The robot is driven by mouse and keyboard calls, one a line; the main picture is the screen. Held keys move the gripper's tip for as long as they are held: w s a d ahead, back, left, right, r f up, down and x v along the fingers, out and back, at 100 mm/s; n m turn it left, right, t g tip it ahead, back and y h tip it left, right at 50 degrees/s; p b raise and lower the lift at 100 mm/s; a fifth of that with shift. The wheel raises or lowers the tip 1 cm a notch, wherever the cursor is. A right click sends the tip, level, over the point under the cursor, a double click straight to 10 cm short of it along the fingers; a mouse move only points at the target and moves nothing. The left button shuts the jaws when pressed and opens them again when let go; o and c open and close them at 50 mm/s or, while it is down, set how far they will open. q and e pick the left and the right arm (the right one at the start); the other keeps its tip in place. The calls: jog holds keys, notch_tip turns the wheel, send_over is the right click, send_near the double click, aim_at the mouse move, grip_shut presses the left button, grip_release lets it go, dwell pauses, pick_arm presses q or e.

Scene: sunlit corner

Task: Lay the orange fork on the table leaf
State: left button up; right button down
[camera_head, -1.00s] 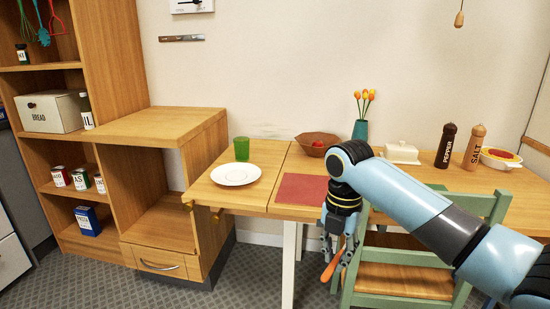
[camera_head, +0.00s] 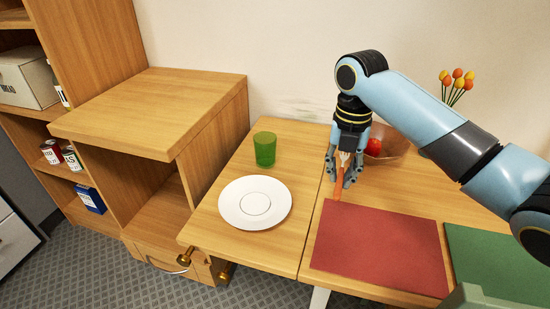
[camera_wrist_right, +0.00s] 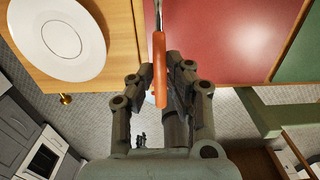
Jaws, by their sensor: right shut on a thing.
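My right gripper (camera_head: 343,175) is shut on the orange fork (camera_head: 339,188). The fork's orange handle points down in the head view, its grey metal end up between the fingers. They are above the table beside the seam, behind the red mat's left corner; exact height is unclear. In the right wrist view the fork (camera_wrist_right: 159,66) lies between the fingers (camera_wrist_right: 160,90). The table leaf (camera_head: 296,165) is the wooden part left of the seam. It bears a white plate (camera_head: 255,203) and a green glass (camera_head: 265,149). My left gripper is out of view.
A red mat (camera_head: 380,245) and a green mat (camera_head: 495,260) lie on the main table. A bowl (camera_head: 395,148) with a red item stands beside my gripper, a vase of tulips behind my arm. A wooden cabinet (camera_head: 150,100) stands left. The leaf's strip right of the plate is bare.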

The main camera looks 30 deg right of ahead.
jog(key=b, duration=0.1)
send_over(286, 209)
notch_tip(286, 209, down, 6)
jog(key=shift+w+f, duration=0.1)
jog(key=shift+f, duration=0.15)
notch_tip(286, 209, down, 4)
jog(key=shift+r+b, duration=0.25)
jog(key=shift+b, duration=0.05)
jog(key=shift+f, duration=0.25)
jog(key=shift+f, duration=0.5)
jog(key=c, duration=1.3)
grip_release()
notch_tip(286, 209, up, 13)
jog(key=shift+r+p, duration=0.1)
jog(key=shift+p, duration=0.45)
